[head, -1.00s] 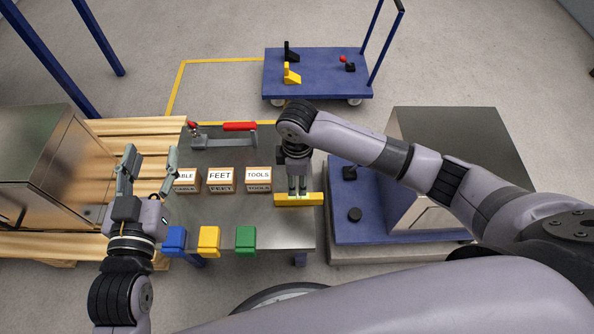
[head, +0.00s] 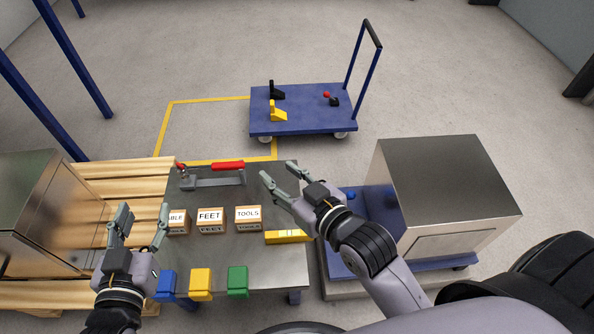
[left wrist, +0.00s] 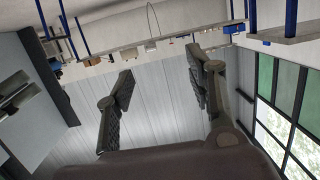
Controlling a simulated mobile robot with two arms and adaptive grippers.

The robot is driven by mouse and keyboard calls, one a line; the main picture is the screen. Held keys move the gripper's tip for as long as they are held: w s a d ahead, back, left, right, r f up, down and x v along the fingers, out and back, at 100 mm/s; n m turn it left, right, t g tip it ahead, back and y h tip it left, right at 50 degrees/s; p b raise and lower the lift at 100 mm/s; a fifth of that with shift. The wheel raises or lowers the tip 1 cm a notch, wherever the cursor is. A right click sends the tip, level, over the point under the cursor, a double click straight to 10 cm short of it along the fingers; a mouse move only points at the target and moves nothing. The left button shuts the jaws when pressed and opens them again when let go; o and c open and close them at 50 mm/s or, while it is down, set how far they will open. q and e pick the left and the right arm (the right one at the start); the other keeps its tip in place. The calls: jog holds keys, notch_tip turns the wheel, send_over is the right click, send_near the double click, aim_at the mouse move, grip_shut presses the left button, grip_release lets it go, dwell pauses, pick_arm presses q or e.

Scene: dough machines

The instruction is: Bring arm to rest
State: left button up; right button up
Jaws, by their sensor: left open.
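My left gripper (head: 138,229) is open and empty, upright at the left edge of the work table (head: 262,272). In the left wrist view its two fingers (left wrist: 160,90) stand apart with nothing between them. My right gripper (head: 281,180) is open and empty, above the right part of the table and pointing up-left. A yellow bar-shaped block (head: 286,237) lies on the table's right side, close to my right gripper and apart from its fingers.
Boxes labelled FEET (head: 210,217) and TOOLS (head: 248,216) stand mid-table. A red-handled clamp tool (head: 215,180) lies behind. Blue (head: 166,284), yellow (head: 201,282) and green (head: 237,281) bins hang in front. A metal machine (head: 445,190) stands right, a blue cart (head: 300,118) behind.

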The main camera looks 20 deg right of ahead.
jog(key=d+r, duration=0.1)
jog(key=s+d+t, duration=0.1)
jog(key=shift+d+r+m+h, duration=0.3)
jog(key=shift+r+m+h, duration=0.1)
jog(key=shift+w+f, duration=0.1)
